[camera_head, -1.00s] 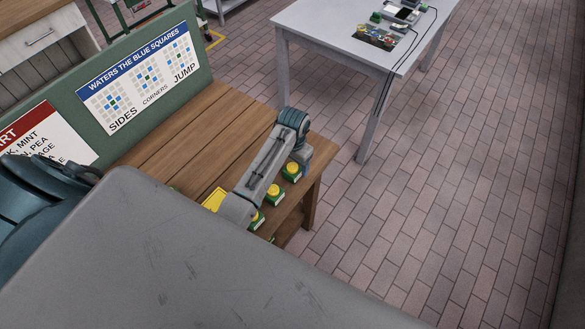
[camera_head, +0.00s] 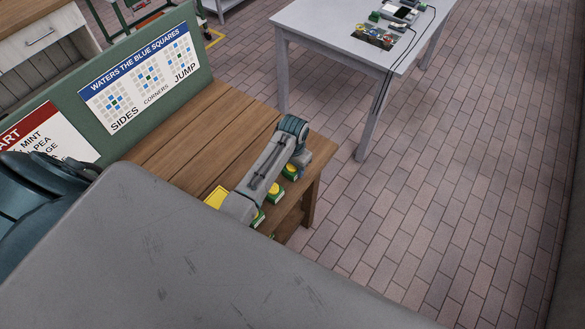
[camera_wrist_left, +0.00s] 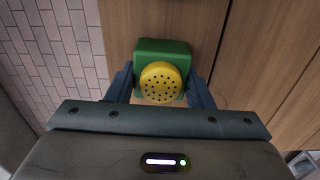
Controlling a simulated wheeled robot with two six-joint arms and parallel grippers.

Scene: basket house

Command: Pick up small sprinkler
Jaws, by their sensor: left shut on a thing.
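A small sprinkler (camera_wrist_left: 160,82), a green block with a yellow perforated round head, sits between the two fingers of my left gripper (camera_wrist_left: 160,74) in the left wrist view. The fingers close on its sides. Wooden planks lie behind it; I cannot tell whether it still touches them. In the head view my left arm reaches over the front right part of the wooden bench (camera_head: 235,135), and its fingers are hidden. My right gripper is not in view.
A green board with signs (camera_head: 145,85) stands along the back of the bench. A white table (camera_head: 310,18) with small devices and hanging cables (camera_head: 383,90) stands beyond. The brick-patterned floor (camera_head: 430,190) at right is clear.

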